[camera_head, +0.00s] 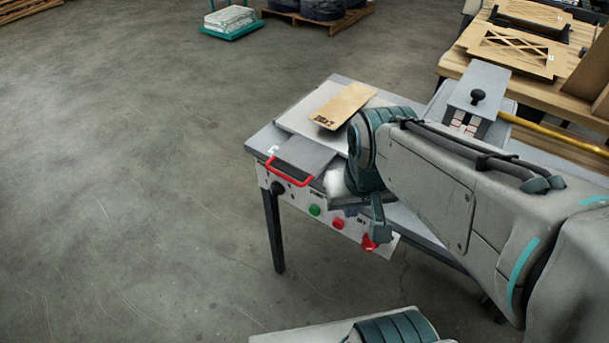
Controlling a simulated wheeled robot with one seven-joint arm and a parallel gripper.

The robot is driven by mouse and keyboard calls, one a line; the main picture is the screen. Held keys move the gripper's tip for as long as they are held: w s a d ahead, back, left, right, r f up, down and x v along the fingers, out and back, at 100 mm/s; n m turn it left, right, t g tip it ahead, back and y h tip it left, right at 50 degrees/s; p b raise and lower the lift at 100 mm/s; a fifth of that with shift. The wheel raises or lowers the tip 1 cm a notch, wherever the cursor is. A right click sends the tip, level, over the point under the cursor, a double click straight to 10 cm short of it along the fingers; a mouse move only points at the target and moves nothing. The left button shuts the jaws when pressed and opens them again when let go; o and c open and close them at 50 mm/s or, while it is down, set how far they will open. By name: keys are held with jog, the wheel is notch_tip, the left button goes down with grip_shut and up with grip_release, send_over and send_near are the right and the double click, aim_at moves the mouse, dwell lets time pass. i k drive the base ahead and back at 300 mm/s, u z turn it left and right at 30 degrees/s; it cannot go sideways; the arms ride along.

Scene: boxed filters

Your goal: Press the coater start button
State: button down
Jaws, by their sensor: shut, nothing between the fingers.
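The coater (262,141) is a grey bench on dark legs with a light front panel (294,197). On the panel are a green button (314,210), a red button (338,224) to its right, and a larger red knob (369,244) further right. Small lettering is above the buttons but is hard to read. A black knob (278,187) sits at the panel's left. My gripper (379,232) is shut and empty, pointing down in front of the panel's right part. It overlaps the red knob in the picture; I cannot tell whether they touch. The green button is unobstructed.
A red handle (290,180) juts out at the bench's front left. A wooden board (343,105) lies on top. My arm hides much of the bench's right side. A wooden table (452,66) with frames stands at the back right. The floor to the left is clear.

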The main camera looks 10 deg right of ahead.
aim_at(313, 209)
jog(key=z, duration=1.35)
jog(key=k, duration=0.95)
jog(key=u, duration=1.05)
